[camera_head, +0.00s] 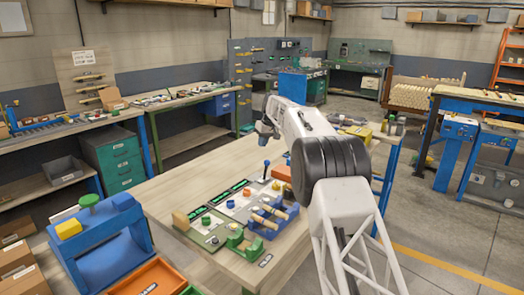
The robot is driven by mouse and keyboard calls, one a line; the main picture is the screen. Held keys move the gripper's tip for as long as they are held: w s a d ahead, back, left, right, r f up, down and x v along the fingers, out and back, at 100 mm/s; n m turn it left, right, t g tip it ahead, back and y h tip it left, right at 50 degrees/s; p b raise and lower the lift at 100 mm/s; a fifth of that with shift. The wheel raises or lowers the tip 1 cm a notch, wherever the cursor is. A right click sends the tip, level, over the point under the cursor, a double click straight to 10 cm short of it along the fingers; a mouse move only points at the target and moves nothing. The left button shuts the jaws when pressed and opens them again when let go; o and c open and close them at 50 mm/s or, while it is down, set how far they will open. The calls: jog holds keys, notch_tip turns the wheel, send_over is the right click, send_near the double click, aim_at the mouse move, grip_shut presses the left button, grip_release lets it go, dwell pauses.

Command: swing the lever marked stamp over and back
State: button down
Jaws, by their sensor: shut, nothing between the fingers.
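A lever (265,170) with a blue knob stands roughly upright on a dark base at the back of the panel board (224,223) on the wooden table. No marking on it can be read at this size, so I cannot confirm that it is the stamp lever. My gripper (264,131) hangs above and behind the lever, apart from it. It is small and dark here, and its fingertips are hard to make out; it looks shut and empty. My arm crosses the right part of the table and hides what lies behind it.
The board carries several coloured knobs, green displays and a blue rack (268,224) with turned wood pieces. A green holder (238,239) is at its front. A blue stand (108,232) and an orange bin (150,276) are at left. The table's left part (190,175) is clear.

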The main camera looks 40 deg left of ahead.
jog(key=v, duration=0.6)
jog(key=shift+w+r, duration=0.25)
jog(key=shift+r, duration=0.1)
jog(key=shift+d, duration=0.15)
